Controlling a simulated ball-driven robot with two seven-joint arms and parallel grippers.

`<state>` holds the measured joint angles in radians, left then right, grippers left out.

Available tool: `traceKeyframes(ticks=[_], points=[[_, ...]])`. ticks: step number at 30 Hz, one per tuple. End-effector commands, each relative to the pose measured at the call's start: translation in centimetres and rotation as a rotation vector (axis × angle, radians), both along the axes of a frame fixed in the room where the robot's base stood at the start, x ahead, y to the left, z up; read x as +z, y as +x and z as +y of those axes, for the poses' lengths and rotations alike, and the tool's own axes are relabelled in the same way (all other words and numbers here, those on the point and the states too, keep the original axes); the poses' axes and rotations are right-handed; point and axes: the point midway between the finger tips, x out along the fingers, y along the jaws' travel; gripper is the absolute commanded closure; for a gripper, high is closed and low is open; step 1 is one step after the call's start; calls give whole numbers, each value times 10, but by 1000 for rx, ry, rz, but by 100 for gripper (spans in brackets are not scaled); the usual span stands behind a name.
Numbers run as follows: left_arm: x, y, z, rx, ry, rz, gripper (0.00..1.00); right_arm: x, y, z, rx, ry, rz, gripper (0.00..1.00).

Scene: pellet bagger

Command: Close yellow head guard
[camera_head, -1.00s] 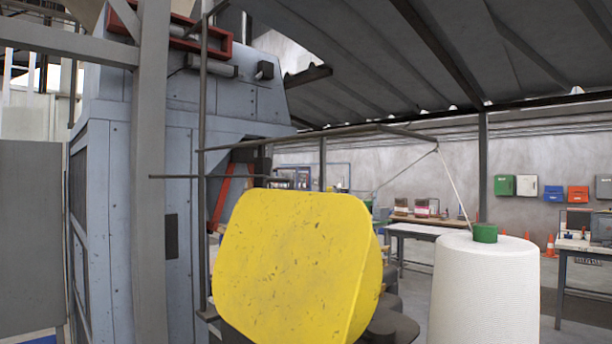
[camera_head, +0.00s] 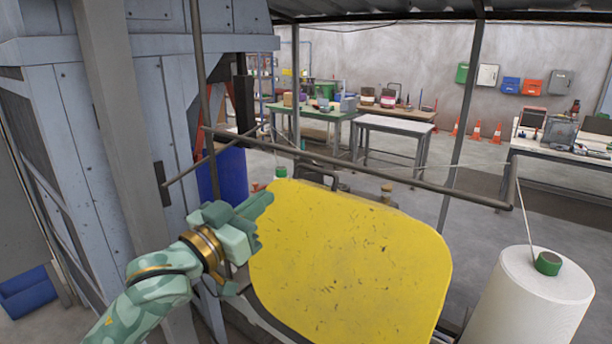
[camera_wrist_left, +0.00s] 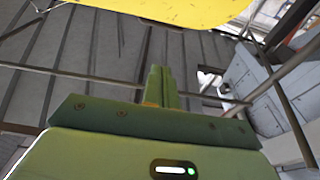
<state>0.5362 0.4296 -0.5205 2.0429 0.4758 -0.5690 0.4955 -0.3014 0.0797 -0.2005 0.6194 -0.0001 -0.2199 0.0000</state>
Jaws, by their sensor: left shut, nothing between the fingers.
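The yellow head guard (camera_head: 345,265) is a large scuffed yellow cover with rounded corners in the lower middle of the head view. Its yellow edge also shows at the top of the left wrist view (camera_wrist_left: 170,8). My left gripper (camera_head: 262,204) is at the guard's upper left edge, with its fingers together and nothing between them. In the head view the fingertips overlap or nearly meet that edge; I cannot tell whether they touch. The closed fingers also show in the left wrist view (camera_wrist_left: 158,86). My right gripper is not in view.
A thin dark metal bar (camera_head: 370,170) crosses above the guard. A grey post (camera_head: 125,170) and blue-grey machine housing (camera_head: 50,140) stand left. A white thread cone (camera_head: 530,300) stands at right. Tables (camera_head: 395,135) stand behind, with open floor between.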

Motion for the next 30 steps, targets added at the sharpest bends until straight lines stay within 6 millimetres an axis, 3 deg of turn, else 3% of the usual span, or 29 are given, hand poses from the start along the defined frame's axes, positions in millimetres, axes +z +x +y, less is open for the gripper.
traceKeyframes(ticks=[7, 18, 22, 30], points=[[15, 21, -17, -19, -22, -9, 100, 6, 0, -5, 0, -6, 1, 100], [30, 82, -61, -16, -20, -8, 100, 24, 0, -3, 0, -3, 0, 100], [15, 95, -70, -15, -19, -6, 100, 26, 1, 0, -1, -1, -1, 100], [5, 107, -79, -16, -19, -9, 100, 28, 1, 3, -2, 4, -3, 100]])
